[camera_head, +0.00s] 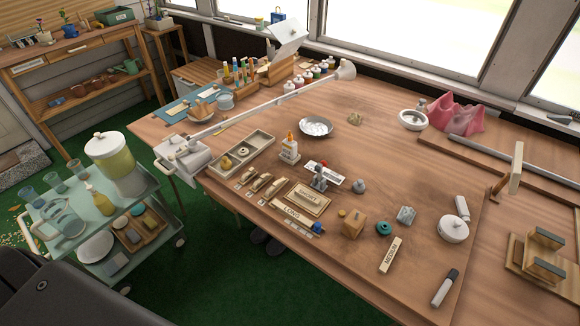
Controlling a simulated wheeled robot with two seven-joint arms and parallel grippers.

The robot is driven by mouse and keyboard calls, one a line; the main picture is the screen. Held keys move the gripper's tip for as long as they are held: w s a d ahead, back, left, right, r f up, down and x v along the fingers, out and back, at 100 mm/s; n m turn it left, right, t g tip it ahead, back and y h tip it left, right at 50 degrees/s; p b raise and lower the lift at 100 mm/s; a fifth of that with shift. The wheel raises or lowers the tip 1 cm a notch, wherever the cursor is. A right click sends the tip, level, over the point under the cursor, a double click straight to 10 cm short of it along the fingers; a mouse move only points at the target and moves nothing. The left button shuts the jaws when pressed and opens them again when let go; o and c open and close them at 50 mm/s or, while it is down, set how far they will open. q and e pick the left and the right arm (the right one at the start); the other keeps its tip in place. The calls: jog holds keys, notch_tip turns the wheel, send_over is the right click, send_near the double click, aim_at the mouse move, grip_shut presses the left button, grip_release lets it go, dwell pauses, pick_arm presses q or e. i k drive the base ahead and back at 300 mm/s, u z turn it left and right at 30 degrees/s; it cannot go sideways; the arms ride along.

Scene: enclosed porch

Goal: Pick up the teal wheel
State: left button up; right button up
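The teal wheel (383,228) is a small round ring-shaped piece lying on the wooden table (270,125), toward the table's front right part. It sits just right of a wooden block (352,224) and left of a small grey-blue block (405,214). A tag reading MEDIUM (391,254) lies just in front of it. The wheel is in plain sight with nothing on it. Neither of my grippers shows in the camera_head view.
A white lamp arm (262,103) crosses above the table's left part. A drinks cart (150,190) is at left. The table's middle back is fairly clear.

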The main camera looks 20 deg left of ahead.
aim_at(384, 228)
jog(key=u, duration=2.1)
jog(key=k, duration=1.25)
jog(key=z, duration=1.95)
